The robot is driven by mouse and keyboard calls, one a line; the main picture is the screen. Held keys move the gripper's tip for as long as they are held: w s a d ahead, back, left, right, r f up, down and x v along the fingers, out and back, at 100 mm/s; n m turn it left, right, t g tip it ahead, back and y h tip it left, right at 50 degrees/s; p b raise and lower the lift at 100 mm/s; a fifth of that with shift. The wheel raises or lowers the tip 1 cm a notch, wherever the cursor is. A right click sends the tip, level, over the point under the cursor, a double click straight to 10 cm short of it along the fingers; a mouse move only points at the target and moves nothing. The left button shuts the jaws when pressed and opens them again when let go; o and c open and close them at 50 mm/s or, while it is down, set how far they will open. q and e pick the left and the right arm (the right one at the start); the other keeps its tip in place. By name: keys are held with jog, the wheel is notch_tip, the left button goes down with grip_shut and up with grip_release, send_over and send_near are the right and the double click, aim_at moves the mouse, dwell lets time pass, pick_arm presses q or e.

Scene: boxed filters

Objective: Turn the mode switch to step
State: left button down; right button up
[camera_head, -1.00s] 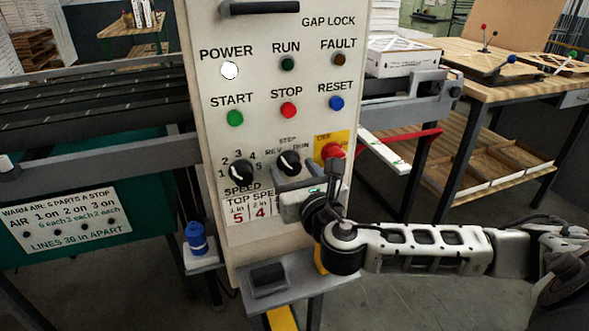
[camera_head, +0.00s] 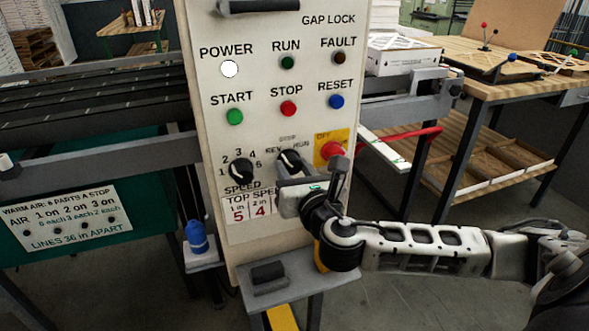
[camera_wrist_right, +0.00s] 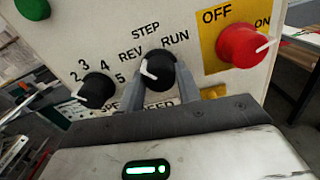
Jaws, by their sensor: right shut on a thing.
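The mode switch (camera_head: 289,160) is a black round knob with a white pointer line, on the front of the pale control panel (camera_head: 262,135). The labels REV, STEP and RUN stand around it. In the right wrist view the mode switch (camera_wrist_right: 159,66) has its white pointer towards the upper left, on the REV side. My right gripper (camera_head: 288,168) is at the knob from below. In the wrist view its two grey fingers (camera_wrist_right: 163,88) sit on either side of the knob, shut on it. My left gripper is out of view.
The red OFF/ON knob (camera_head: 331,151) on its yellow plate is close to the right of the switch. The black SPEED knob (camera_head: 240,171) is to the left. START, STOP and RESET buttons are above. A small ledge (camera_head: 280,281) juts out below the panel.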

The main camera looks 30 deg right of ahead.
jog(key=m, duration=0.7)
jog(key=shift+m, duration=0.4)
dwell(0.4)
jog(key=o, duration=1)
